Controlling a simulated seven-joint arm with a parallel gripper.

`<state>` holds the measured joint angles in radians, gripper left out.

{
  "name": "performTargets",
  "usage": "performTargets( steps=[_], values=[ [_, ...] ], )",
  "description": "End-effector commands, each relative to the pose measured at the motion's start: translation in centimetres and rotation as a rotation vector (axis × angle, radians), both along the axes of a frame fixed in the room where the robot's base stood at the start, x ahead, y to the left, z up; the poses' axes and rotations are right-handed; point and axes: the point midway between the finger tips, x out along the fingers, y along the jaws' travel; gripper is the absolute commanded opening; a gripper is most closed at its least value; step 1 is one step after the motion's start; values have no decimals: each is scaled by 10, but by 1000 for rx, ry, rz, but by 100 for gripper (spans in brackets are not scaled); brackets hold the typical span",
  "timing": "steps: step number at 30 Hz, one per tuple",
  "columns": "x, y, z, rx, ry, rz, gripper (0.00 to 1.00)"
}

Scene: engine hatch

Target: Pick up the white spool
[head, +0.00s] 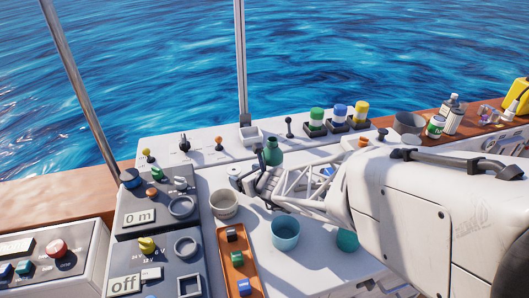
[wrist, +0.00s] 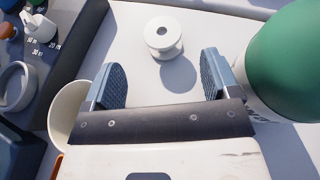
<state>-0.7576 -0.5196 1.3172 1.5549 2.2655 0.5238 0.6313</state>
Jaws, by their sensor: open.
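The white spool (wrist: 163,33) stands upright on the light panel in the wrist view, its round top with a centre hole facing the camera. It lies beyond my fingertips, roughly centred between them and apart from both. In the head view the spool (head: 234,171) is a small pale shape just left of my gripper (head: 263,182), partly hard to make out. My gripper (wrist: 164,80) is open, with nothing between its two ribbed grey fingers.
A green bottle (wrist: 287,58) stands close to the right finger; it also shows in the head view (head: 272,152). A white cup (wrist: 66,112) is near the left finger. A control box (head: 160,215) with knobs stands left. A light-blue cup (head: 286,234) is nearer the camera.

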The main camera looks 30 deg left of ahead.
Motion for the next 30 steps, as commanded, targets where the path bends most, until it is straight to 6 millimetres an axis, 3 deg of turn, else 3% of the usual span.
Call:
performTargets(
  steps=[20, 30],
  values=[
    [6, 14, -6, 0, 0, 0, 82],
    [20, 40, -16, 0, -1, 0, 82]
  ],
)
